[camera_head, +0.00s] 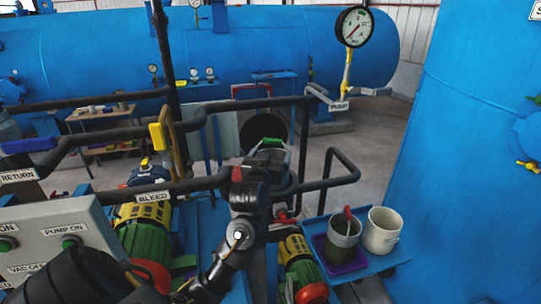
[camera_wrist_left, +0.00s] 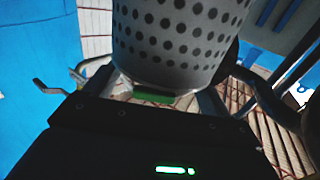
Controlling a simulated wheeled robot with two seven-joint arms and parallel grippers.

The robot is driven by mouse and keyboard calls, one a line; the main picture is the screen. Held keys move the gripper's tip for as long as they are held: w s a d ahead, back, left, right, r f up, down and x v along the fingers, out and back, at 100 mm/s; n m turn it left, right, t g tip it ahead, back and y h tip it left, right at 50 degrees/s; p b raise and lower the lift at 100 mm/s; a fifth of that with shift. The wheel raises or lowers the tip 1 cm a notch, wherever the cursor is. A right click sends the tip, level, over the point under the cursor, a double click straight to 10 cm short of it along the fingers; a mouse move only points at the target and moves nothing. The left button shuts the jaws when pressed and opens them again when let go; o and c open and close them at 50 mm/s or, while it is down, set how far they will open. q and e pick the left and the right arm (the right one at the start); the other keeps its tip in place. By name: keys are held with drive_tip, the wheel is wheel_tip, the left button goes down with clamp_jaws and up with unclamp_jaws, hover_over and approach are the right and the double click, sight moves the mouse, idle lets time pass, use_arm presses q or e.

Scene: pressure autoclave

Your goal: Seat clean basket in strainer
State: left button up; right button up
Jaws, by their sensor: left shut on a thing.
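My left gripper (camera_head: 268,158) is in the middle of the head view, among the dark pipes. In the left wrist view it is shut on the green handle (camera_wrist_left: 152,98) of a pale grey basket with rows of dark holes (camera_wrist_left: 180,35). In the head view a green handle (camera_head: 273,142) shows just past the gripper, and the gripper hides most of the basket. A grey rounded body (camera_head: 291,181), which may be the strainer, shows partly behind my wrist. I cannot tell whether the basket is inside it. My right gripper is not in view.
A blue shelf (camera_head: 392,258) at right holds a purple tray (camera_head: 325,256) with a dark cup and red handle (camera_head: 343,233), beside a white cup (camera_head: 382,230). Pipes (camera_head: 345,165) and a gauge (camera_head: 354,26) stand nearby. A control panel (camera_head: 55,245) is at left.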

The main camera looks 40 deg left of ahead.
use_arm(q)
drive_tip(key=shift+f+b, duration=2.4)
drive_tip(key=shift+f, duration=1.4)
drive_tip(key=shift+f+b, duration=0.6)
drive_tip(key=shift+f, duration=0.3)
drive_tip(key=o, duration=1.8)
drive_tip(key=shift+d, duration=0.1)
drive_tip(key=shift+s+d+f, duration=0.15)
drive_tip(key=shift+s, duration=0.2)
drive_tip(key=b+v, duration=0.1)
drive_tip(key=v, duration=0.9)
drive_tip(key=shift+r, duration=0.25)
